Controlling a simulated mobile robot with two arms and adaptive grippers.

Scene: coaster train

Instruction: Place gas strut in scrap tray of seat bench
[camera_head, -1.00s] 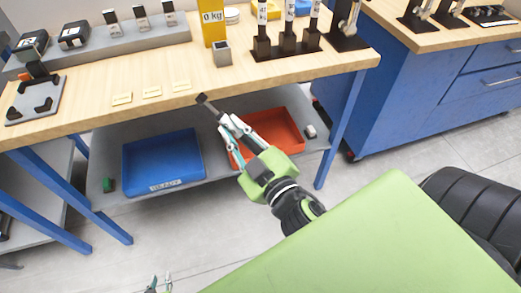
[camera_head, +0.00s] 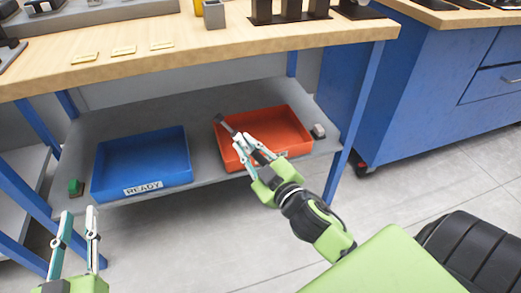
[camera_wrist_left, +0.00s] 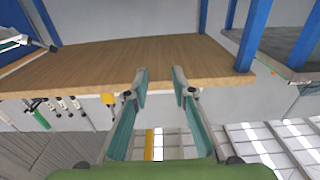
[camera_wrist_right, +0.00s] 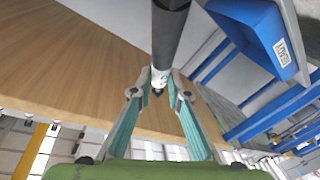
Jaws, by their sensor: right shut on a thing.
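The gas strut, a dark rod, is in my right gripper (camera_head: 250,147); its dark end (camera_head: 226,125) shows in the head view, and its dark cylinder (camera_wrist_right: 169,40) runs up between the fingers in the right wrist view. The gripper is shut on it. The strut overlaps the left part of the orange-red tray (camera_head: 288,118) on the bench's lower shelf; its exact height over the tray is unclear. No label on that tray is readable, as my gripper covers part of its front. My left gripper (camera_head: 77,218) is open and empty at the lower left, fingers apart.
A blue tray (camera_head: 145,160) labelled READY stands left of the orange-red one on the grey shelf (camera_head: 205,155). A green item (camera_head: 75,187) and a grey-white item (camera_head: 318,131) lie at the shelf's ends. The wooden bench top (camera_head: 190,52) overhangs; a blue leg (camera_head: 345,140) stands right.

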